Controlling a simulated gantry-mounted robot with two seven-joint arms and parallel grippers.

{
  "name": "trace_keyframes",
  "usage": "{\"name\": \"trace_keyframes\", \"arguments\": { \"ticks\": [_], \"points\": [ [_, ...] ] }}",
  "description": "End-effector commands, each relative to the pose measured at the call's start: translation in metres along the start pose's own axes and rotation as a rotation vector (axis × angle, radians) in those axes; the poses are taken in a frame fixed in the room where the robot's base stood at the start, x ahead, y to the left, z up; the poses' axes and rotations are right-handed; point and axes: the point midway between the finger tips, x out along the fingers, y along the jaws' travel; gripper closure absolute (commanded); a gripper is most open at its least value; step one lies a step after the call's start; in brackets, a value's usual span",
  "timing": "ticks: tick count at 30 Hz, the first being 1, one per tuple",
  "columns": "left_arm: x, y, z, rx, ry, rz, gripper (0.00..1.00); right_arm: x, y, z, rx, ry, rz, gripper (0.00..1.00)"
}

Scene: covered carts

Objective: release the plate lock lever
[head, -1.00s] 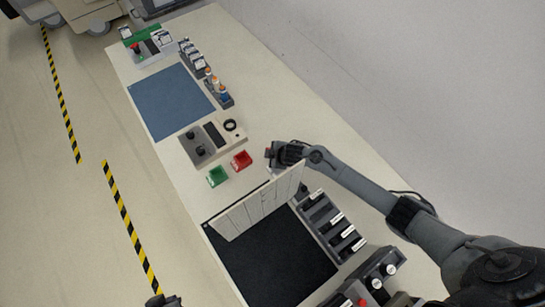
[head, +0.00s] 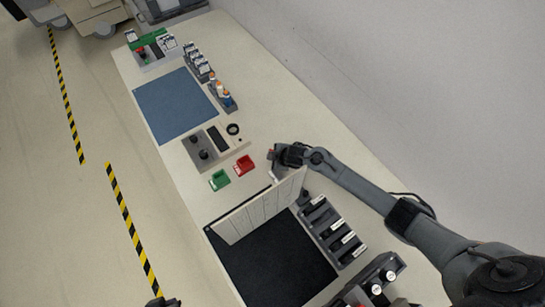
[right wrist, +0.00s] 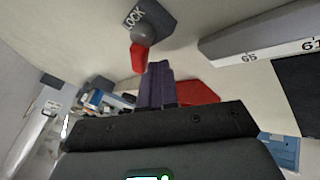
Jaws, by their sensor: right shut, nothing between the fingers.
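The plate lock lever shows in the right wrist view as a dark mount (right wrist: 152,20) marked LOCK with a short red-tipped handle (right wrist: 138,58). My right gripper (right wrist: 155,80) is shut and empty, its fingers close beside the red tip; I cannot tell whether they touch. In the head view my right gripper (head: 276,157) is at the far end of the pale panelled plate (head: 255,212), which stands tilted up on edge beside a black mat. The lever is mostly hidden there. A dark part (head: 163,302) at the bottom edge may be my left gripper; its fingers are not visible.
A green bin (head: 220,180) and a red bin (head: 245,165) stand left of my right gripper. A control box (head: 208,145) and a blue mat (head: 174,103) lie farther up the table. Labelled holders (head: 333,232) line the black mat (head: 265,268).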

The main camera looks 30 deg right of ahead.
Motion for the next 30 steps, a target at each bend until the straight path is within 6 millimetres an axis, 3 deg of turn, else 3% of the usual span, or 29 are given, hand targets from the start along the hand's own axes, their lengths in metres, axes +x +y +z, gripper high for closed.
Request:
{"name": "trace_keyframes", "arguments": {
  "ticks": [20, 30],
  "points": [
    [-0.005, -0.003, -0.001, 0.012, -0.001, -0.009, 1.00, -0.008, 0.000, 0.007, 0.000, 0.000, 0.001, 1.00],
    [-0.010, -0.003, -0.003, 0.012, -0.001, -0.009, 1.00, -0.052, 0.000, 0.007, -0.001, 0.000, 0.000, 1.00]
  ]
}}
